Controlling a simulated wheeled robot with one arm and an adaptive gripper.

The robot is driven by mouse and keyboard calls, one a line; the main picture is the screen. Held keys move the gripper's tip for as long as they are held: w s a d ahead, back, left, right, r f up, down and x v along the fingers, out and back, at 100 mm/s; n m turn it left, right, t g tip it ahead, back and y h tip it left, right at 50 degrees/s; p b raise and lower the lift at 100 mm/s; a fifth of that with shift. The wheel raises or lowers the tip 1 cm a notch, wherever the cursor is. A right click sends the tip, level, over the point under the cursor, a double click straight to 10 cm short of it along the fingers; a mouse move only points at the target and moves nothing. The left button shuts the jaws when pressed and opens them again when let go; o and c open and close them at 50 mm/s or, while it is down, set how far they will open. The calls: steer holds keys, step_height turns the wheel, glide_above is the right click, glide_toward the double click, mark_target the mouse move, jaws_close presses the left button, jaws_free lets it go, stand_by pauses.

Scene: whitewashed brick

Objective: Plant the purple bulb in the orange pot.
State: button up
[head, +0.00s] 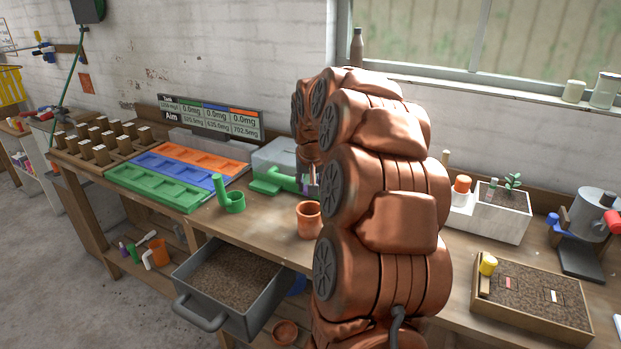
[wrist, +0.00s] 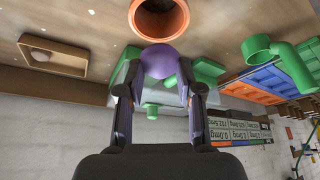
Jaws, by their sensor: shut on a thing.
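The purple bulb (wrist: 158,62) is held between the two fingertips of my gripper (wrist: 160,80) in the wrist view. The orange pot (wrist: 158,18) is just beyond the bulb at the top of that view, with its round opening showing. The bulb appears outside the pot, close to its rim; the exact gap cannot be told. In the head view the orange pot (head: 308,222) stands upright on the bench, partly beside my copper arm.
A green spouted cup (head: 233,202) stands left of the pot. Green, blue and orange trays (head: 178,167) lie farther left, before a display board (head: 210,118). A soil drawer (head: 235,285) juts out in front. A planter (head: 500,212) and soil box (head: 530,290) are to the right.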

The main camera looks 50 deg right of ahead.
mark_target(310, 205)
steer(key=shift+f, duration=1.5)
steer(key=shift+f+b, duration=0.85)
steer(key=shift+b, duration=0.05)
steer(key=shift+f+b, duration=0.8)
steer(key=shift+f, duration=0.45)
steer(key=o, duration=1.1)
steer(key=shift+r, duration=0.1)
steer(key=v, duration=1.2)
